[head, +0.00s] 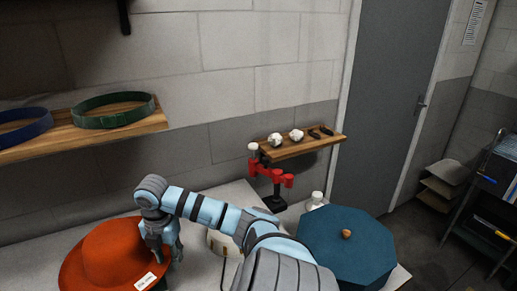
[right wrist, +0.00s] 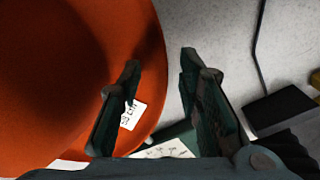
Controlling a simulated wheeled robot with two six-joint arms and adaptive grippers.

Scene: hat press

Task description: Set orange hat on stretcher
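The orange hat (head: 100,258) lies on the worktable at the lower left, with a white tag (head: 145,281) on its brim. My right gripper (head: 166,252) is over the hat's right side. In the right wrist view, the gripper (right wrist: 160,70) is open: one finger is over the orange brim (right wrist: 60,70), the other beyond its edge above the pale table. I cannot tell whether either finger touches the brim. A red device on a black base (head: 270,180) stands at the table's back; I cannot tell whether it is the stretcher. My left gripper is out of view.
A blue octagonal box (head: 345,245) with a wooden knob stands on the right. A white bottle (head: 316,200) is behind it. A round whitish object (head: 222,245) is partly hidden by my right arm. Wooden shelves (head: 300,147) hang on the wall.

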